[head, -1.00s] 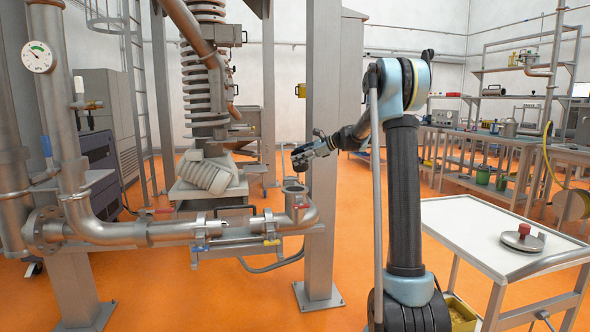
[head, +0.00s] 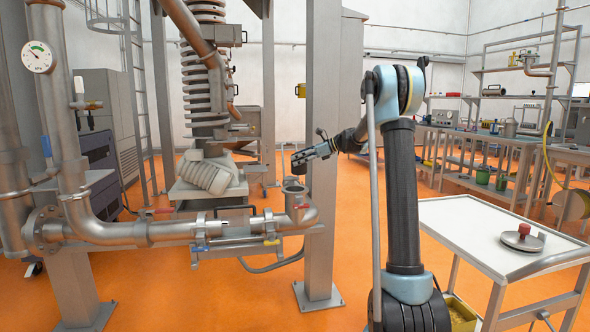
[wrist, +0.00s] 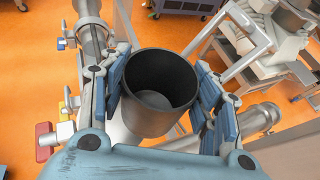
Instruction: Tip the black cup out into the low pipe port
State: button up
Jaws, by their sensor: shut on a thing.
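The black cup (wrist: 158,92) is between the blue-padded fingers of my gripper (wrist: 160,100) in the wrist view, with its mouth toward the camera. Its inside is dark with a greyer patch low down; I cannot tell whether anything is in it. In the head view my gripper (head: 314,152) is shut on the cup (head: 299,160), just above the low pipe port (head: 294,186). The port is an open-topped steel fitting at the right end of the horizontal pipe. A gap shows between cup and port. The cup looks close to upright. The port's mouth is hidden in the wrist view.
The horizontal pipe (head: 165,232) carries coloured valve handles. A white cart (head: 460,222) at the right holds a round lid (head: 522,240) with a red knob.

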jog(key=shift+f, duration=0.1)
dwell(0.4)
jog(key=shift+r, duration=1.55)
jog(key=shift+s, duration=0.1)
